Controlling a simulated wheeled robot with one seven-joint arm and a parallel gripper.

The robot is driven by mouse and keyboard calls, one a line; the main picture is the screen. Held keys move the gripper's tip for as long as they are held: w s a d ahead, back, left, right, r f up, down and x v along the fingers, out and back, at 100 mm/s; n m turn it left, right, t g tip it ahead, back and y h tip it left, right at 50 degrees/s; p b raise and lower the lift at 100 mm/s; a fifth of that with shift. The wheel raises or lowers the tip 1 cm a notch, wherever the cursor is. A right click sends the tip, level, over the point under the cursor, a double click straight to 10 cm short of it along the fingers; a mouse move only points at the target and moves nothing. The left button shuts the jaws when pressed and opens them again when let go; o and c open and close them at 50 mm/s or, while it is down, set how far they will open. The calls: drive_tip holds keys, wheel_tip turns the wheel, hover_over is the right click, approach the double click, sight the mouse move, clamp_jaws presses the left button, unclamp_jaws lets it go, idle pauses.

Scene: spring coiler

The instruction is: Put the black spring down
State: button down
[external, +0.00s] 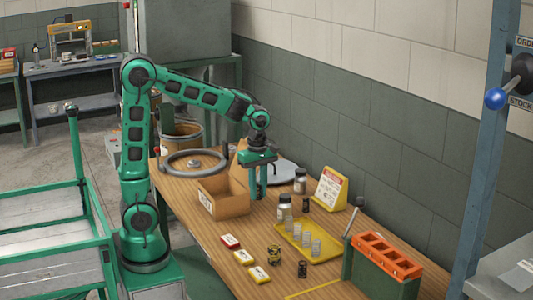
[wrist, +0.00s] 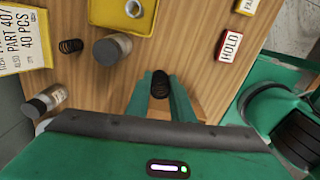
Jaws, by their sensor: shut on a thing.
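My gripper (external: 260,195) points down above the wooden table, just right of the open cardboard box (external: 222,205). In the wrist view its green fingers (wrist: 161,88) are shut on a black spring (wrist: 160,83), which sits at the fingertips. The held spring is hard to make out in the external view. Another black spring (external: 306,204) stands on the table near the jars, and it also shows in the wrist view (wrist: 70,46). One more dark spring (external: 302,269) stands at the front.
A yellow tray (external: 327,255) holds several silver springs. Two jars (external: 284,205) (external: 300,181) and a yellow sign (external: 330,188) stand behind it. A brass-coloured spring (external: 274,255) and red and yellow labelled boxes (external: 230,241) lie in front. An orange rack (external: 388,257) is at right.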

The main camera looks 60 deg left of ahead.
drive_tip(key=w+d+r+m, duration=0.1)
drive_tip(key=w+d+r, duration=0.2)
drive_tip(key=w+d, duration=1.8)
drive_tip(key=w+d+f, duration=0.1)
drive_tip(key=d+f, duration=0.1)
drive_tip(key=d, duration=0.1)
drive_tip(key=d+f, duration=0.2)
drive_tip(key=d, duration=0.1)
drive_tip(key=w+d+f, duration=0.1)
drive_tip(key=d+f, duration=0.2)
drive_tip(key=shift+w+d, duration=0.35)
drive_tip(key=shift+d, duration=0.05)
drive_tip(key=shift+f, duration=2)
drive_tip(key=c, duration=1.5)
unclamp_jaws()
drive_tip(key=shift+f, duration=0.1)
drive_tip(key=shift+c, duration=0.2)
